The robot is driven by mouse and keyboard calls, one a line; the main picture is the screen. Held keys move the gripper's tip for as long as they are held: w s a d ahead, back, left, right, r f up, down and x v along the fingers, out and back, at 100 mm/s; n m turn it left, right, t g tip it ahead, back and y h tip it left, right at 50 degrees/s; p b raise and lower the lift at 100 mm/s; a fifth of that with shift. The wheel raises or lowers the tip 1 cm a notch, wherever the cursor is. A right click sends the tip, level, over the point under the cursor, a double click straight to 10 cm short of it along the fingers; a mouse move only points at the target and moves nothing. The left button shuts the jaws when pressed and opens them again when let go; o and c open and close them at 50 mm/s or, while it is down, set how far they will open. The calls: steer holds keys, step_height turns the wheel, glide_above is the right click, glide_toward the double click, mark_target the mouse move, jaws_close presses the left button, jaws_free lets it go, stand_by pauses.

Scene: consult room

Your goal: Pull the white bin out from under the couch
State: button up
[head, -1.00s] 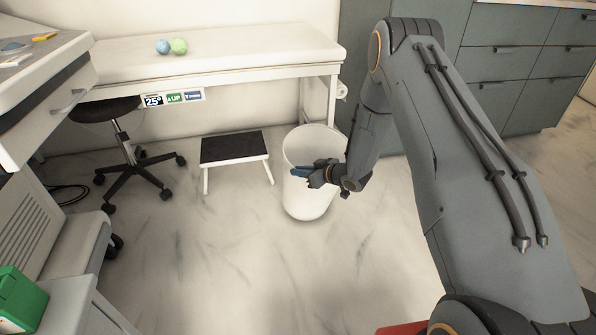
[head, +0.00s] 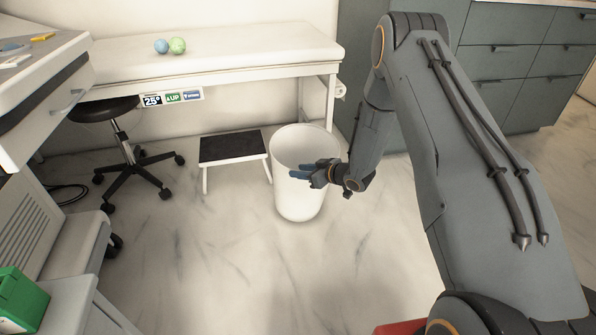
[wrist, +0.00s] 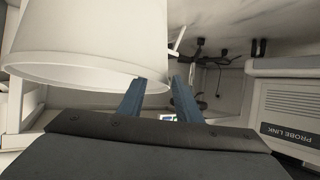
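The white bin (head: 301,205) stands upright on the floor at the front right end of the white couch (head: 230,57). It is in front of the couch's right leg in the head view. My gripper (head: 297,173) is at the bin's right side near the rim, and its blue fingers overlap the bin in that view. In the wrist view, the bin (wrist: 85,38) fills the upper left. My two blue fingers (wrist: 160,85) are apart, and the bin's rim edge shows by the left finger. I cannot tell whether the fingers touch the bin.
A black-topped step stool (head: 232,147) stands close to the bin's left. A wheeled stool (head: 128,150) is farther left. Grey drawers (head: 508,80) are at the back right. Open marble floor (head: 235,260) lies in front of the bin. A blue and a green ball lie on the couch.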

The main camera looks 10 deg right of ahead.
steer(key=p+v, duration=0.1)
steer(key=v, duration=0.5)
steer(key=shift+c, duration=0.3)
steer(key=shift+c, duration=0.4)
steer(key=s+a+r+m+g+h, duration=0.1)
steer(key=s+a+r+g+h, duration=0.15)
steer(key=s+a+r, duration=0.4)
steer(key=s+a+r+m+g+h, duration=0.1)
steer(key=s+a+r+h, duration=0.2)
steer(key=r, duration=0.6)
steer(key=s+a+r+g+h, duration=0.1)
steer(key=s+r+g, duration=0.2)
steer(key=s, duration=1.4)
steer(key=s+a+r+g+h, duration=0.1)
steer(key=s+r+g, duration=0.2)
steer(key=s, duration=1.4)
step_height(320, 180, up, 4)
steer(key=shift+a+f+m, duration=0.1)
steer(key=shift+a+m, duration=0.15)
steer(key=shift+m, duration=0.05)
